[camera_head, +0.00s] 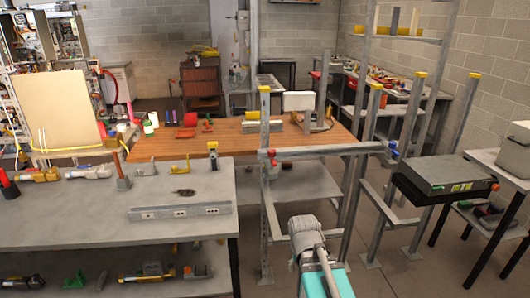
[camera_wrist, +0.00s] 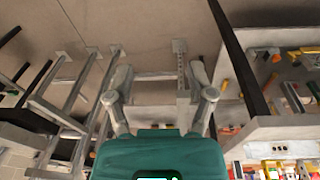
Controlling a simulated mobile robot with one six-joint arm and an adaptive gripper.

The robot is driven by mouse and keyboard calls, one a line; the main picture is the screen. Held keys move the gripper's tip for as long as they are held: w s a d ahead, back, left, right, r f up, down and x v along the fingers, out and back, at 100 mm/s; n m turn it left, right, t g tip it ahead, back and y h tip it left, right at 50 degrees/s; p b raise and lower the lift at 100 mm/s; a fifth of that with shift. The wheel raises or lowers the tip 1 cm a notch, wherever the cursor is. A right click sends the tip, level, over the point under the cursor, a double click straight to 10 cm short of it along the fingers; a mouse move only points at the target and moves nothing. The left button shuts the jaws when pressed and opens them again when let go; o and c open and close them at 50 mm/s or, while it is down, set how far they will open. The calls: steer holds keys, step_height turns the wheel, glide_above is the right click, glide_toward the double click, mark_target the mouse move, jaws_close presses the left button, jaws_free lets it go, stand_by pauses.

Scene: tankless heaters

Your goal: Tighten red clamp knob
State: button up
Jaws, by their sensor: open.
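A small red knob (camera_head: 271,153) sits at the left end of a grey horizontal bar (camera_head: 325,150) on the upright metal frame. A blue knob (camera_head: 393,147) is at the bar's right end. My gripper (camera_wrist: 160,75) is open and empty in the wrist view, with its two grey fingers spread apart above its teal body. In the head view, my teal and grey arm is low in the picture, below and to the right of the red knob and apart from it. The fingertips are not clear there. I cannot make out the red knob in the wrist view.
A grey workbench (camera_head: 75,225) with tools and a metal strip stands at the left. A wooden-topped table (camera_head: 225,145) is behind the frame. A grey box (camera_head: 435,175) rests on a stand at the right. Frame posts stand close to my arm; bare floor lies among them.

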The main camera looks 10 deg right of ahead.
steer(key=w+d+r+m+t+h, duration=0.1)
steer(key=w+d+r+t+h, duration=0.1)
steer(key=w+d+r+t, duration=0.35)
steer(key=w+d+r+m+t+h, duration=0.1)
steer(key=w+d+r+t+h, duration=0.1)
steer(key=w, duration=0.7)
steer(key=w+d+r+m+t+h, duration=0.15)
steer(key=w+d+r+t, duration=0.25)
steer(key=w, duration=0.4)
steer(key=w+a+r+n+t+y, duration=0.25)
steer(key=w+r+t+y, duration=0.2)
steer(key=w+r, duration=0.25)
steer(key=n+g+y, duration=0.1)
steer(key=n+y, duration=0.7)
steer(key=y, duration=0.3)
glide_toward(270, 150)
steer(key=shift+v, duration=1.55)
steer(key=shift+w, duration=0.1)
steer(key=x, duration=1.3)
steer(key=shift+w+f, duration=0.3)
steer(key=shift+w, duration=0.05)
